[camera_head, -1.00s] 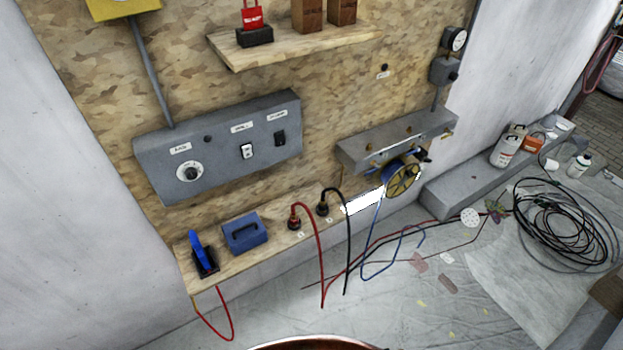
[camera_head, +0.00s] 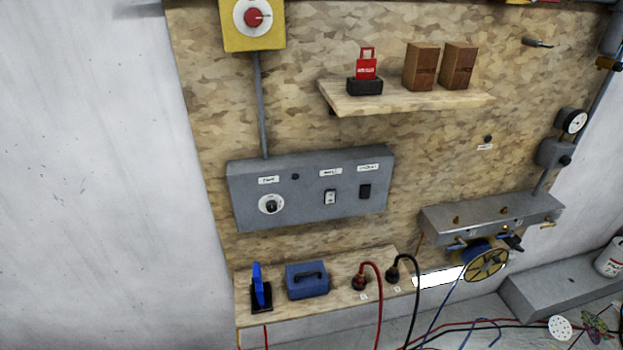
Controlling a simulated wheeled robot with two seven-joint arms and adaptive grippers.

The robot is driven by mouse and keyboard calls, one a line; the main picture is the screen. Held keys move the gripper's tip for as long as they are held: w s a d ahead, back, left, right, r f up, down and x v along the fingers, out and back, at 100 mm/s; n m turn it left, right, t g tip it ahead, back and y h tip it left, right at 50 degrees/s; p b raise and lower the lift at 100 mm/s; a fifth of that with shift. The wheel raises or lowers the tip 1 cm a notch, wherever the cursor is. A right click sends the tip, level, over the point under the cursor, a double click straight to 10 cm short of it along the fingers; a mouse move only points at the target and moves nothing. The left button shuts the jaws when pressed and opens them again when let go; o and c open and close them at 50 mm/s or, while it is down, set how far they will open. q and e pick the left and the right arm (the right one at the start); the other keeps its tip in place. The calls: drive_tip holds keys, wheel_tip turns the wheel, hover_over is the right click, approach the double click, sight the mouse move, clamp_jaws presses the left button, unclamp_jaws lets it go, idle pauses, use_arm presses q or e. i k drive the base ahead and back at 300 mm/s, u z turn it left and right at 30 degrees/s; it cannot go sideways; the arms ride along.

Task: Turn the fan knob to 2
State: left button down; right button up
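A grey control box (camera_head: 318,207) is fixed to the chipboard wall panel in the head view. At its left end is a round white dial with a dark knob (camera_head: 271,205), under a small label that seems to read "FAN". The numbers around the dial are too small to read, so I cannot tell the setting. A white switch (camera_head: 330,197) and a dark switch (camera_head: 365,191) sit to its right on the same box. Neither of my grippers shows in the view.
A lower shelf (camera_head: 340,304) carries a blue case (camera_head: 307,280), a blue-handled item (camera_head: 260,287) and red and black plugged cables. An upper shelf (camera_head: 415,97) juts out above. A yellow box with a red knob (camera_head: 253,20) is higher up. The space before the control box is clear.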

sight(271, 205)
drive_tip(key=u, duration=1.9)
drive_tip(key=i, duration=0.75)
drive_tip(key=z, duration=1.95)
